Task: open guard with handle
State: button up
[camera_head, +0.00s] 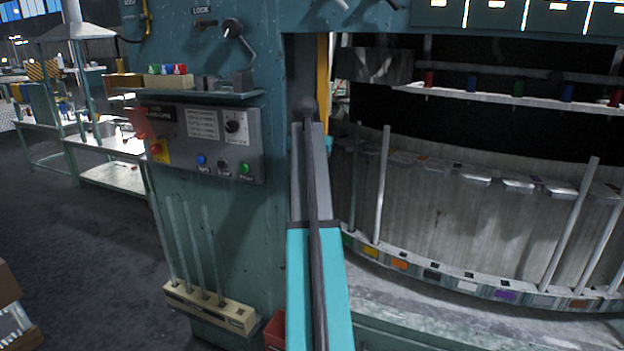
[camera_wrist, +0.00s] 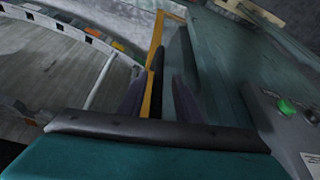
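The guard shows as a narrow yellow edge (camera_head: 323,75) beside the tall machine opening in the head view. In the wrist view its yellow frame (camera_wrist: 157,50) runs between my fingers, with a dark upright strip, possibly the handle, beside it. My gripper (camera_wrist: 159,82) has its two dark fingers apart, on either side of the yellow frame; I see no clear contact. In the head view my gripper (camera_head: 309,118) is at the left side of the opening, and my arm hides the lower part of the guard.
A control panel (camera_head: 207,142) with buttons and a knob is left of my arm. A lock lever (camera_head: 232,30) is above it. Glass rods stand in a wooden rack (camera_head: 210,308) below. Inside the opening, a curved carousel (camera_head: 440,275) carries upright tubes and coloured tags.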

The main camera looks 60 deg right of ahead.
jog(key=b+v, duration=0.3)
jog(key=v, duration=0.9)
jog(key=shift+s+a+r, duration=0.15)
jog(key=shift+s+r, duration=0.05)
jog(key=shift+r, duration=0.05)
dwell(0.3)
